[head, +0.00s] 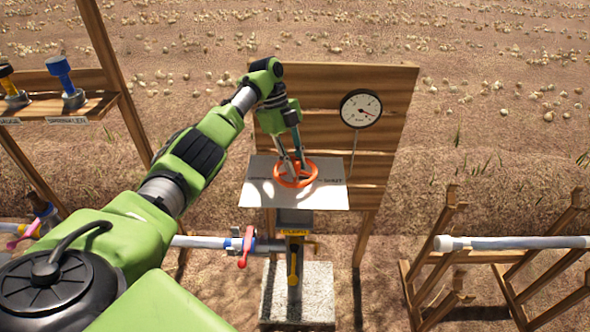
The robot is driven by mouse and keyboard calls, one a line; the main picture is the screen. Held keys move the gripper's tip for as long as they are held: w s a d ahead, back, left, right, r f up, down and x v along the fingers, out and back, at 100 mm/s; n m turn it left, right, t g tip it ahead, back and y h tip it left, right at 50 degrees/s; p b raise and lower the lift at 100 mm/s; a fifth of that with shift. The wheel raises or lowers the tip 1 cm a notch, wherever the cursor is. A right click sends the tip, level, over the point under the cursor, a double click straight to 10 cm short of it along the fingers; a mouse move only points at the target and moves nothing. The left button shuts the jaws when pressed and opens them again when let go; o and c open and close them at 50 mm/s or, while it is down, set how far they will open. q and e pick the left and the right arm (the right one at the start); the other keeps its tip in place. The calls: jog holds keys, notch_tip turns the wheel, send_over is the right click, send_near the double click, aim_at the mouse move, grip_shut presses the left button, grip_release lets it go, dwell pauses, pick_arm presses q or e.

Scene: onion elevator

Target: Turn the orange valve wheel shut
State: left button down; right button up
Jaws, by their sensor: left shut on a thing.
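The orange valve wheel (311,176) lies flat over a white plate (259,195) in front of a plank board. The plate has lettering at its right side that looks like an arrow label. My left arm reaches in from the left, and my left gripper (290,166) points down at the wheel. Its fingers are shut on the wheel's rim. The exact finger contact is small and partly hidden by the gripper. My right gripper is not in view.
A round gauge (361,108) hangs on the plank board (393,99). Below the plate, a pipe with a red-handled valve (246,246) meets a stand on a concrete block (311,292). A shelf (97,106) with blue and yellow-topped items stands left. A pipe on wooden racks (516,243) lies right.

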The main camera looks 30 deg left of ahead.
aim_at(293, 159)
pick_arm(q)
jog(key=shift+m, duration=0.4)
jog(key=c, duration=1.8)
grip_release()
jog(key=shift+v, duration=3.8)
jog(key=shift+d+f, duration=0.1)
